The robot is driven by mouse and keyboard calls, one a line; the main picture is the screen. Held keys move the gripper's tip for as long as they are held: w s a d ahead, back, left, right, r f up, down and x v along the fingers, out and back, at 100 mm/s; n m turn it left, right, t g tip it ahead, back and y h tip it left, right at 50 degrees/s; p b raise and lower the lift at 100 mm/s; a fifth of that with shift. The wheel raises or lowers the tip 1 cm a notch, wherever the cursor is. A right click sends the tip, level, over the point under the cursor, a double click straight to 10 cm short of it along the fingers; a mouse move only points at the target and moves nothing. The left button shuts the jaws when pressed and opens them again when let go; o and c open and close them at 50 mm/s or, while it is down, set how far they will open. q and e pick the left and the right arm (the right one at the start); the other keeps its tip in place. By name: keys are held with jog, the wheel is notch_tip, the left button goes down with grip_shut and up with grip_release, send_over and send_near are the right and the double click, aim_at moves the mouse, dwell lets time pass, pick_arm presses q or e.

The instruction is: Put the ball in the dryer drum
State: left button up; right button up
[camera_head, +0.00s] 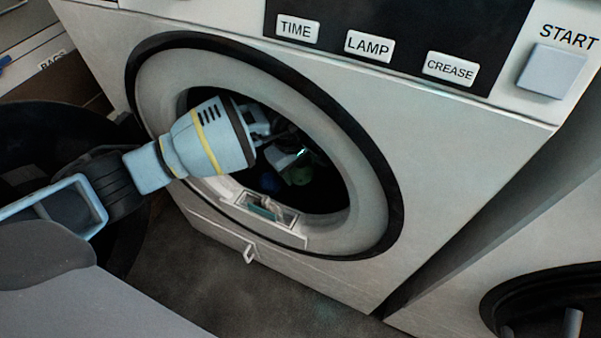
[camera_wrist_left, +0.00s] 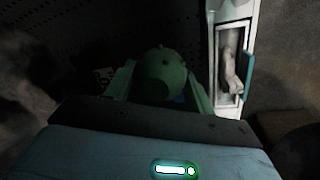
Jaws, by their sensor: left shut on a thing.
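The dryer drum (camera_head: 325,185) shows as a dark round opening inside a wide light grey ring. My left arm comes in from the left, and my left gripper (camera_head: 293,165) is inside the opening, partly in shadow. A green ball (camera_head: 301,176) is at its fingertips. In the left wrist view the ball (camera_wrist_left: 161,74) sits between the two fingers of the gripper (camera_wrist_left: 158,82), which are shut on it. The drum's dark perforated wall (camera_wrist_left: 75,40) lies behind. Whether the ball touches the drum is too dark to tell.
A lint slot (camera_head: 266,207) is in the ring's lower edge; it also shows in the left wrist view (camera_wrist_left: 233,65). A dark blue patch (camera_head: 268,181) is in the drum. The open door (camera_head: 60,150) is at the left. A second machine (camera_head: 540,240) stands at the right.

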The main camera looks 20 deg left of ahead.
aim_at(299, 180)
pick_arm(q)
notch_tip(299, 180, down, 4)
jog(key=shift+f+b, duration=0.15)
jog(key=shift+b, duration=0.55)
jog(key=shift+f, duration=0.6)
notch_tip(299, 180, down, 4)
jog(key=shift+f+b, duration=0.2)
jog(key=shift+b, duration=0.9)
jog(key=shift+r, duration=0.1)
